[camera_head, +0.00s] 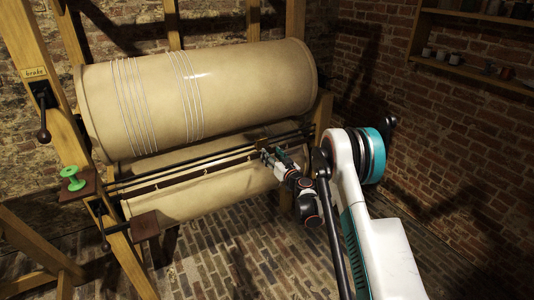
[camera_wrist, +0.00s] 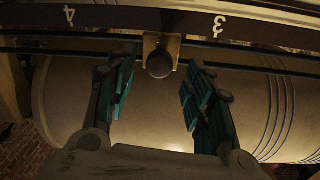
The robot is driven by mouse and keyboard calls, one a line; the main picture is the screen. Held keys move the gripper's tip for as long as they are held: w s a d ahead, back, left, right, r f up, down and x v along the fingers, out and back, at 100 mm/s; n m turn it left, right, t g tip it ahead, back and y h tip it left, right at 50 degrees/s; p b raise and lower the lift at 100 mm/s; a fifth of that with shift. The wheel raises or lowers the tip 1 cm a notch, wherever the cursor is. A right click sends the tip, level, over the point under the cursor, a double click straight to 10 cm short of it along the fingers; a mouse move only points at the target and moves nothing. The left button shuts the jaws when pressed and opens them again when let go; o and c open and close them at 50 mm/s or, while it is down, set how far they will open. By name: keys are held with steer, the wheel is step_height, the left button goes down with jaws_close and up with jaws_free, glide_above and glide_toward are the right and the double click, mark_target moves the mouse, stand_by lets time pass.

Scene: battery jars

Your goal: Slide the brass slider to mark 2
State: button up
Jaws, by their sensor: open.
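The brass slider (camera_wrist: 173,45) with its dark round knob (camera_wrist: 160,63) sits on the rail in the wrist view. It stands between the marks 4 (camera_wrist: 69,14) and 3 (camera_wrist: 218,26), nearer to 3; both figures look upside down. Mark 2 is not in the wrist view. The dark marked strip (camera_head: 180,180) runs below the large drum in the head view, its figures too small to read. My gripper (camera_wrist: 160,82) is open, its fingers either side of and just short of the knob. It shows in the head view (camera_head: 265,153) at the strip's right part, hiding the slider.
A large cream drum (camera_head: 240,85) wound with pale cord lies above the rails, a second drum (camera_head: 225,190) below. Wooden posts (camera_head: 65,110), a brake lever (camera_head: 43,120) and a green spool (camera_head: 72,178) stand left. The brick floor in front is clear.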

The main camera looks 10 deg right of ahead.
mark_target(268, 150)
steer(key=shift+b+x, duration=0.6)
steer(key=shift+x, duration=2)
jaws_close()
